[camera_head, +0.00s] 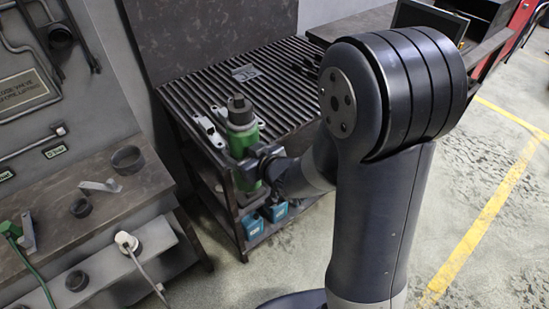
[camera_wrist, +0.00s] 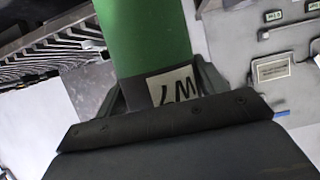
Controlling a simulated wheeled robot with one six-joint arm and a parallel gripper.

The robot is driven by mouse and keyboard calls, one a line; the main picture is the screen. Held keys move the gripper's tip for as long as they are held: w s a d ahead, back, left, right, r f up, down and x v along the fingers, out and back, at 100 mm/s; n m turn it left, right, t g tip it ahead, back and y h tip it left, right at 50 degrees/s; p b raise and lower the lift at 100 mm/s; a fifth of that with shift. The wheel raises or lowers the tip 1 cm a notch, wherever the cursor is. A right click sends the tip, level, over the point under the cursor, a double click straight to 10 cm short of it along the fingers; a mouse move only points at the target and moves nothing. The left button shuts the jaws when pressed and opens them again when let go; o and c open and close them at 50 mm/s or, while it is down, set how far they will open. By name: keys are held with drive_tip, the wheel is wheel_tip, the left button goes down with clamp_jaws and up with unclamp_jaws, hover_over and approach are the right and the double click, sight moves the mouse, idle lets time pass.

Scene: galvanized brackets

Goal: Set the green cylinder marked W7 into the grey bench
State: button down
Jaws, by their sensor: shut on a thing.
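The green cylinder (camera_head: 243,138) with a dark stepped top is upright in my gripper (camera_head: 262,158), at the near left edge of the slatted grey bench (camera_head: 290,80). Its lower part shows in front of the bench's side. I cannot tell whether it touches the bench. In the wrist view, the green cylinder (camera_wrist: 146,35) fills the space between the fingers of my gripper (camera_wrist: 160,92). A pale label marked W7 (camera_wrist: 173,84) appears upside down there. My gripper is shut on the cylinder, and the fingers hide part of it.
Pale metal brackets (camera_head: 209,131) lie on the bench beside the cylinder, and a small bracket (camera_head: 246,73) lies farther back. Teal boxes (camera_head: 253,225) sit on a lower shelf. A dark workbench (camera_head: 145,187) with rings stands at left. Much of the slatted top is clear.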

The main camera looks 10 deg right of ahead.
drive_tip(key=a+r+n+g+y, duration=0.2)
drive_tip(key=a+r, duration=0.1)
drive_tip(key=a, duration=0.3)
drive_tip(key=s+a+r+n+g+y, duration=0.1)
drive_tip(key=a+r+n+g+y, duration=0.1)
drive_tip(key=a, duration=0.5)
wheel_tip(320, 180, up, 3)
drive_tip(key=shift+s+a+f+n, duration=0.15)
drive_tip(key=shift+a+f+n, duration=0.1)
drive_tip(key=shift+n, duration=0.45)
drive_tip(key=shift+r, duration=0.1)
